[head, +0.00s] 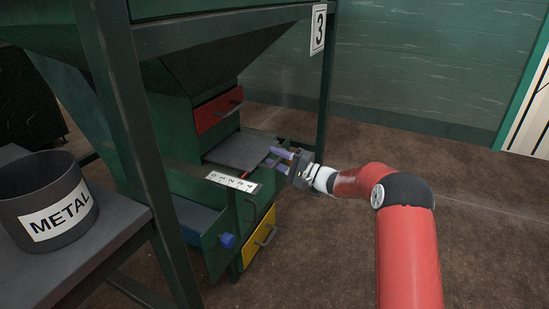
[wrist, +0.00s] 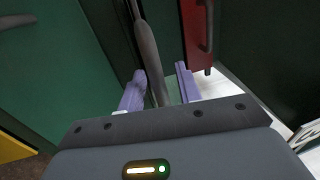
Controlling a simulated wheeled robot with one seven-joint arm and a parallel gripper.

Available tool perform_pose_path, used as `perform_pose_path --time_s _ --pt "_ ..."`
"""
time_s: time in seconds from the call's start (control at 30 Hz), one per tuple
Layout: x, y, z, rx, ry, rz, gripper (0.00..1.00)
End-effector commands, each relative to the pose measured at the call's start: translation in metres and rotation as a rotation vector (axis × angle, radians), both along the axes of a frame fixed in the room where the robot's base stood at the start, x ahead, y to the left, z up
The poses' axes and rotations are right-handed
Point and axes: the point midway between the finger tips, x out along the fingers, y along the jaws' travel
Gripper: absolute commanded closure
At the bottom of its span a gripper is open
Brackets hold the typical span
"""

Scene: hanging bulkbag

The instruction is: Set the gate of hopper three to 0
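Hopper three is the green frame and funnel marked with a "3" sign (head: 318,29) in the head view. Its gate seems to be the flat grey plate (head: 238,150) sticking out below a red drawer (head: 218,110). A white number scale (head: 232,181) lies on a green ledge in front; its digits are too small to read surely. My gripper (head: 277,160) is at the plate's right end, with purple fingers apart. In the wrist view, a dark grey bar handle (wrist: 147,50) runs between the fingers, nearer the left one, with a gap to the right one.
A bin labelled METAL (head: 50,215) stands on a grey table (head: 108,238) at the left. A green post (head: 122,110) stands nearby. The floor at right is clear.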

Motion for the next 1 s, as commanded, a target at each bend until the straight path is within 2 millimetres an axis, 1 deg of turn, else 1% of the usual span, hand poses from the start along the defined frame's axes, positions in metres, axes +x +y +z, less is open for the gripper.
perform_pose_path --time_s 0.1,0.33,0.37,0.6,0.63,0.87,0.97,1.0 --pt "0.002 0.006 0.001 0.000 -0.001 0.001 0.66" --pt "0.002 0.007 0.002 0.000 0.000 0.000 0.66" --pt "0.002 0.007 0.001 0.000 0.000 0.000 0.67" --pt "0.002 0.006 0.002 0.001 -0.001 0.000 0.98" --pt "0.002 0.006 0.002 0.001 -0.001 0.000 1.00" --pt "0.003 0.008 0.003 0.003 -0.003 0.001 1.00" --pt "0.007 0.019 0.001 0.003 -0.005 0.002 1.00" --pt "0.009 0.026 0.001 0.005 -0.006 0.003 1.00"
